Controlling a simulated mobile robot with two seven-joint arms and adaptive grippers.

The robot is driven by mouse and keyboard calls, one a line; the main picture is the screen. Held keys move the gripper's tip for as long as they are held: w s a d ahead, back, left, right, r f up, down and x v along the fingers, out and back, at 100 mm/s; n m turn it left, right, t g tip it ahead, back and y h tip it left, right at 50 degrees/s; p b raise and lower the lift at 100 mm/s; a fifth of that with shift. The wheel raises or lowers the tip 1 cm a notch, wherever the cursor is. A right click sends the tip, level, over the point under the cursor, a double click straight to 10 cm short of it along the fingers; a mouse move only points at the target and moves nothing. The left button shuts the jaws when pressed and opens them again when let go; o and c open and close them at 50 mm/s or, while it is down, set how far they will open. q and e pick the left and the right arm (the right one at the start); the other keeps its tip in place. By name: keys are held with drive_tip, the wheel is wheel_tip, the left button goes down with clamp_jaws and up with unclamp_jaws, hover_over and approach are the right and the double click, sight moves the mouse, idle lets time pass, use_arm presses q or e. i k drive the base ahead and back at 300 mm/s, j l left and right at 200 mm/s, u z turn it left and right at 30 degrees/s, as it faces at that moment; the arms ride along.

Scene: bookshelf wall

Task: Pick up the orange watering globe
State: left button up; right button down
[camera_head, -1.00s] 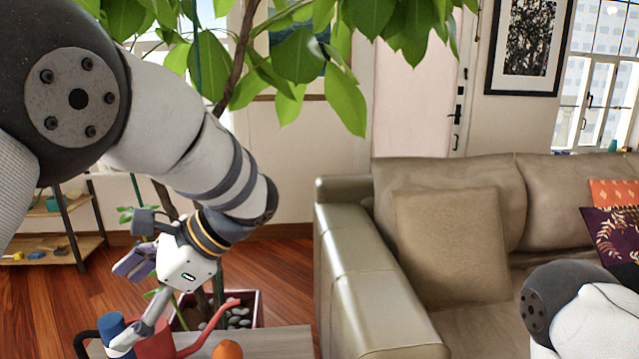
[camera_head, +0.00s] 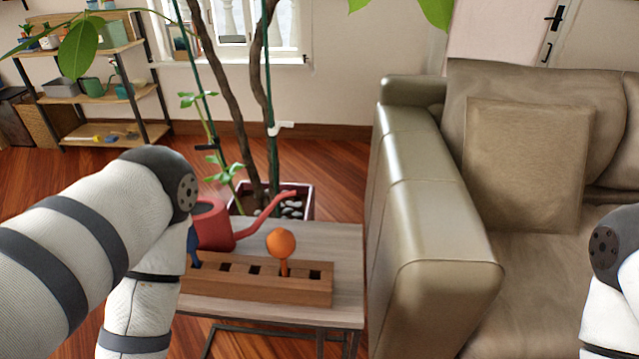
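The orange watering globe (camera_head: 281,242) stands upright, bulb up, with its stem in a square hole near the right end of a wooden rack (camera_head: 250,290). The rack lies along the front of a grey wooden side table (camera_head: 335,245). Several other holes in the rack look empty. A blue object (camera_head: 192,246) shows partly at the rack's left end, mostly hidden by my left arm. My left arm bends downward left of the rack, and its gripper is out of frame. Only part of my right arm shows at the right edge, and its gripper is out of frame.
A red watering can (camera_head: 213,226) stands behind the rack, its spout reaching right behind the globe. A potted tree (camera_head: 302,207) is behind the table. A leather sofa (camera_head: 425,240) stands close to the table's right side. A shelf (camera_head: 130,135) is at back left.

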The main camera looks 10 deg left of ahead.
sight(281, 244)
drive_tip(key=k+l+u, duration=0.1)
drive_tip(key=k+u, duration=0.25)
drive_tip(key=k, duration=0.15)
drive_tip(key=k+u, duration=0.35)
drive_tip(key=j+z, duration=0.2)
drive_tip(key=j, duration=0.6)
drive_tip(key=k+j+z, duration=0.1)
drive_tip(key=j+z, duration=0.15)
drive_tip(key=j, duration=0.5)
drive_tip(key=l+u, duration=0.2)
drive_tip(key=l, duration=0.45)
drive_tip(key=i+l+u, duration=0.2)
drive_tip(key=l, duration=0.4)
drive_tip(key=k+l+u, duration=0.2)
drive_tip(key=l, duration=0.45)
drive_tip(key=l+u, duration=0.15)
drive_tip(key=l, duration=0.45)
drive_tip(key=k+l+u, duration=0.2)
drive_tip(key=l, duration=0.45)
drive_tip(key=i, duration=0.1)
